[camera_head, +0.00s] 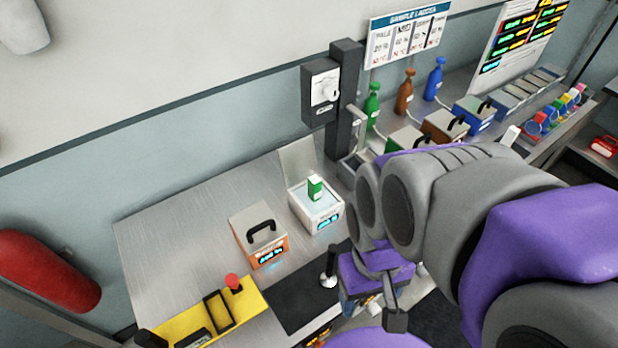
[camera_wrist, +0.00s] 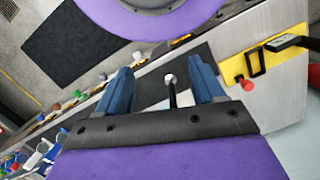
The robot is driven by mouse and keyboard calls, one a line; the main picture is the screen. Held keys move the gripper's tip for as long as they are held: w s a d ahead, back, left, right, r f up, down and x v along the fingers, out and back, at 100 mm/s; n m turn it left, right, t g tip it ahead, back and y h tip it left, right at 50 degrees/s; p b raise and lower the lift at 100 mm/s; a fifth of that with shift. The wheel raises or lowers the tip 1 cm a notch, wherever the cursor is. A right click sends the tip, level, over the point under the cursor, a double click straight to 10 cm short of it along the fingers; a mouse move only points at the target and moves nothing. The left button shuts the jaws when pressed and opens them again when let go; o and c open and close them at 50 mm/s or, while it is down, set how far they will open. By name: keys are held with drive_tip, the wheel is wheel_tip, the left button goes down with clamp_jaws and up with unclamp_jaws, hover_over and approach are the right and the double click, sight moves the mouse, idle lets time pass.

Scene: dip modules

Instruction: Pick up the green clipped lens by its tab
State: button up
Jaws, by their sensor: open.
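A row of small clipped lenses with coloured tabs (camera_head: 552,112) stands on the bench at the far right in the head view. They are too small there for me to single out the green one with certainty. Similar round lenses (camera_wrist: 42,148) show at the lower left edge of the wrist view. My gripper (camera_wrist: 163,78) is open, with its two blue fingers apart and nothing held between them. In the head view, my arm reaches over the bench at the right, well apart from the lenses. It hides part of the bench.
A white box with a green block (camera_head: 315,187) and an orange box with a black handle (camera_head: 262,245) stand on the bench. A yellow panel (camera_head: 195,325) has a red knob. A black post (camera_head: 346,100), bottles (camera_head: 405,92) and coloured cases (camera_head: 472,115) stand further back.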

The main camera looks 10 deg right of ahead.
drive_tip(key=w+r+n, duration=0.3)
drive_tip(key=w+n, duration=0.3)
drive_tip(key=w, duration=0.5)
drive_tip(key=n+t+p, duration=0.2)
drive_tip(key=n+p, duration=0.1)
drive_tip(key=n, duration=1.3)
hover_over(315, 179)
drive_tip(key=w, duration=0.1)
wheel_tip(315, 179, down, 5)
drive_tip(key=f+b, duration=0.1)
drive_tip(key=f, duration=1)
drive_tip(key=shift+a, duration=0.2)
drive_tip(key=shift+s+d+f+b, duration=0.15)
drive_tip(key=shift+f+b, duration=0.1)
drive_tip(key=shift+f, duration=0.7)
drive_tip(key=shift+s+a+f+b, duration=0.1)
drive_tip(key=shift+f+b, duration=0.1)
drive_tip(key=shift+f, duration=0.8)
drive_tip(key=shift+s+d+f+b, duration=0.15)
drive_tip(key=shift+f+b, duration=0.1)
drive_tip(key=shift+f, duration=0.7)
drive_tip(key=shift+c, duration=0.2)
clamp_jaws()
drive_tip(key=shift+r, duration=0.1)
